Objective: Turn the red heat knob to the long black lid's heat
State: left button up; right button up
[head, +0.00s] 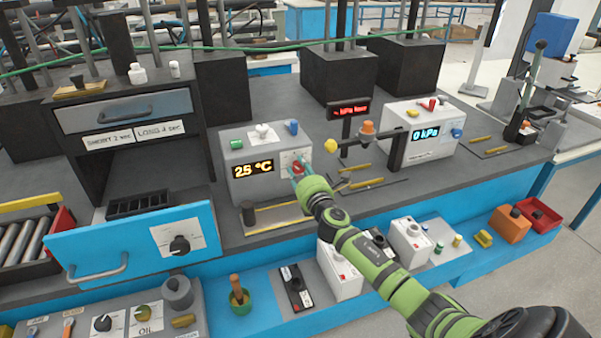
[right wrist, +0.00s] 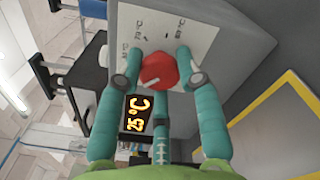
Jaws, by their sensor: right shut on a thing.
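The red heat knob (head: 298,170) is on the front panel of a grey-white box (head: 237,160) whose display (head: 253,169) reads 25 °C. My right gripper (head: 297,175) reaches the knob from the front. In the right wrist view, its teal fingers are shut on the sides of the red knob (right wrist: 158,71), and printed marks show on the panel around it. The display (right wrist: 138,114) appears sideways there. Placards above the blue drawer (head: 135,245) read SHORT 2 sec and LONG 4 sec (head: 160,130). I cannot pick out a long black lid for certain. My left gripper is not in view.
A yellow-edged tray (head: 275,217) lies below the knob's box.

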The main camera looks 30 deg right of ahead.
jog(key=m, duration=0.4)
jog(key=shift+a+f, duration=0.2)
jog(key=shift+f, duration=0.1)
jog(key=m, duration=0.4)
jog(key=shift+m+b, duration=0.3)
jog(key=shift+b, duration=0.05)
jog(key=o, duration=1)
jog(key=shift+o, duration=0.7)
jog(key=shift+r, duration=0.2)
